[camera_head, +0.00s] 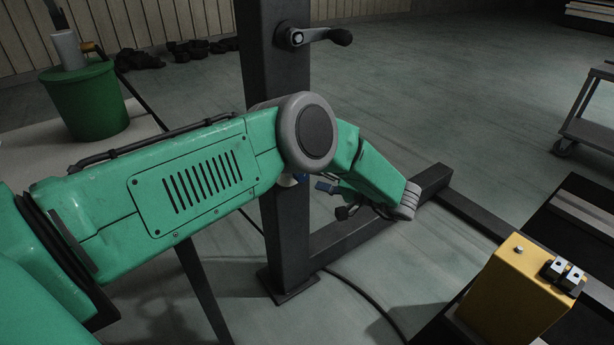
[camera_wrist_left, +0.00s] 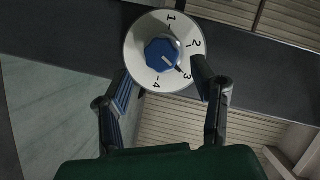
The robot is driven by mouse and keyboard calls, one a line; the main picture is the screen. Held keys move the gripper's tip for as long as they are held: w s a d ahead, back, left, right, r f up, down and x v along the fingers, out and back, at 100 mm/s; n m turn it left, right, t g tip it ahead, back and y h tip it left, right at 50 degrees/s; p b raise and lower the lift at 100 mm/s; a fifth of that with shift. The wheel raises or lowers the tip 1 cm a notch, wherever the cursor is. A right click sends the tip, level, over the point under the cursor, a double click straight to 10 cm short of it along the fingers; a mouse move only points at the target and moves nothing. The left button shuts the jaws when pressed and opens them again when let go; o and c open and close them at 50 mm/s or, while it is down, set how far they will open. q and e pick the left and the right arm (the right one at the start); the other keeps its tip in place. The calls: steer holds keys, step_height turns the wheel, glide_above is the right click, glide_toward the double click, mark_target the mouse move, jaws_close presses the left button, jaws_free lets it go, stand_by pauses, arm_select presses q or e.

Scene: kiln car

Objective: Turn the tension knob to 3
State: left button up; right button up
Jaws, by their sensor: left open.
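The tension knob (camera_wrist_left: 162,54) is blue and sits in the middle of a white round dial (camera_wrist_left: 142,76) marked 1 to 4, in the left wrist view. Its white pointer line aims toward the 3, at or very near that mark. My left gripper (camera_wrist_left: 162,78) is open, with one finger at each side of the dial's lower part; the right finger overlaps the dial's edge near 2 and 3. I cannot tell if either finger touches the knob. In the head view my left gripper (camera_head: 334,197) is partly hidden by my arm, beside the dark post.
A dark upright post (camera_head: 285,235) with a crank handle (camera_head: 325,37) stands behind my arm. A green bucket (camera_head: 88,102) is at left. A yellow box (camera_head: 512,295) is at lower right, a cart (camera_head: 590,125) at far right. Open floor lies beyond the post.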

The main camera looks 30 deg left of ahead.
arm_select(q)
steer(key=d+r, duration=0.1)
steer(key=d, duration=0.6)
steer(key=shift+d, duration=0.25)
steer(key=shift+s, duration=0.1)
